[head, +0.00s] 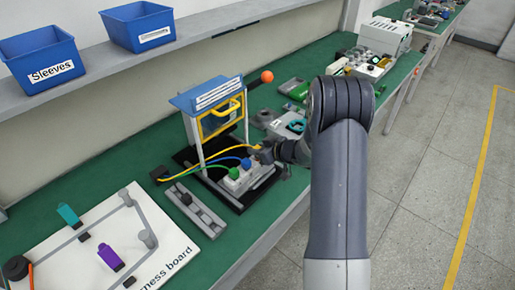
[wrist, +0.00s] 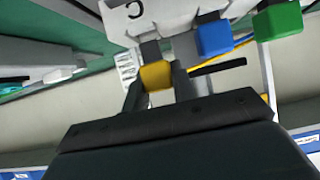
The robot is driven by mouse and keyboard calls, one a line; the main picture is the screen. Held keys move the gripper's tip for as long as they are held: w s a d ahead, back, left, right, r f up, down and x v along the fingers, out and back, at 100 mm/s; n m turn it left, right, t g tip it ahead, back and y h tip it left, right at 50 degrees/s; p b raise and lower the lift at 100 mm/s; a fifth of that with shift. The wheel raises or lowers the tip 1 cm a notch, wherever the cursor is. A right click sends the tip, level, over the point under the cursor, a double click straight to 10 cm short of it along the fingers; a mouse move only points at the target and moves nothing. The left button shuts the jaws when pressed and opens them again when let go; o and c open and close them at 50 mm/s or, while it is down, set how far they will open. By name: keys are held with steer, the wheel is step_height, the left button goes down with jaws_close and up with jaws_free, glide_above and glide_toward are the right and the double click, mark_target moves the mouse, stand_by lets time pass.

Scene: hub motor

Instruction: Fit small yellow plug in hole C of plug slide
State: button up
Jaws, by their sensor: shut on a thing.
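The small yellow plug (wrist: 156,77) is between the fingertips of my gripper (wrist: 158,88) in the wrist view. My gripper is shut on it. The plug's grey end is right at the edge of the white plug slide (wrist: 175,15), near a printed letter C. I cannot tell how far, if at all, it sits in the hole. A blue plug (wrist: 214,38) and a green plug (wrist: 278,20) sit beside it along the slide. In the head view my gripper (head: 264,155) is at the far end of the slide, past the blue plug (head: 246,163) and green plug (head: 234,173); my arm hides part of this area.
A blue-topped frame (head: 205,95) with yellow parts stands behind the slide. Yellow, blue and green wires arc close to my gripper. A grey rail (head: 195,207) lies in front, and a white harness board (head: 165,250) lies at lower left.

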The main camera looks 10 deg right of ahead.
steer(key=shift+f+b, duration=0.65)
steer(key=shift+f, duration=0.35)
steer(key=o, duration=1)
steer(key=shift+r, duration=0.1)
steer(key=shift+o, duration=0.2)
steer(key=v, duration=1)
steer(key=shift+s+d, duration=0.2)
steer(key=shift+s, duration=0.15)
